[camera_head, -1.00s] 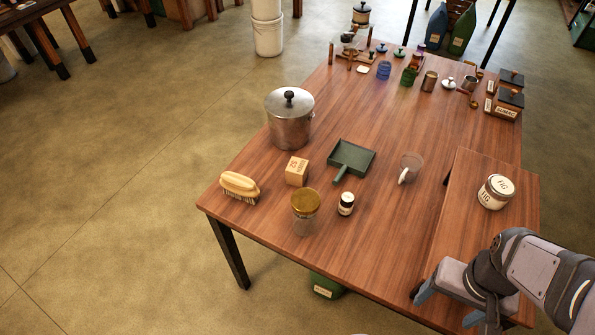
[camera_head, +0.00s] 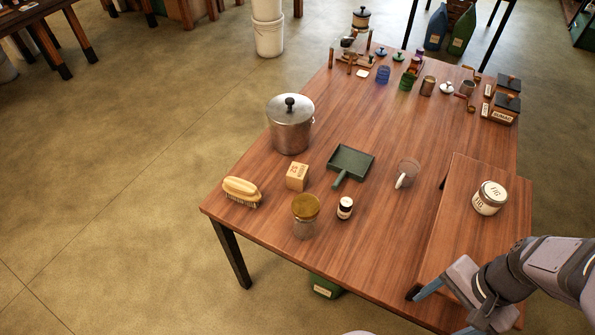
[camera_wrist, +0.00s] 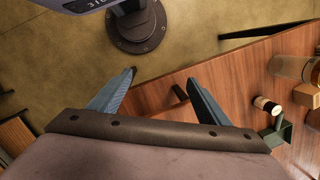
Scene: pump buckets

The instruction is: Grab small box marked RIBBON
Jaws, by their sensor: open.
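A small tan box (camera_head: 297,177) with dark lettering on its top and side sits on the wooden table (camera_head: 375,225), left of the green dustpan. The lettering is too small to read for sure. A tan block at the right edge of the wrist view (camera_wrist: 308,95) looks like the same box. My gripper (camera_head: 444,312) is at the lower right, by the table's near edge, well apart from the box. Its two blue fingers are spread with nothing between them, as the wrist view (camera_wrist: 160,78) also shows.
Around the box stand a brush (camera_head: 242,191), a metal pot (camera_head: 290,130), a gold-lidded jar (camera_head: 305,218), a small dark bottle (camera_head: 345,207), the dustpan (camera_head: 351,162) and a clear cup (camera_head: 407,172). Mid-table is fairly clear.

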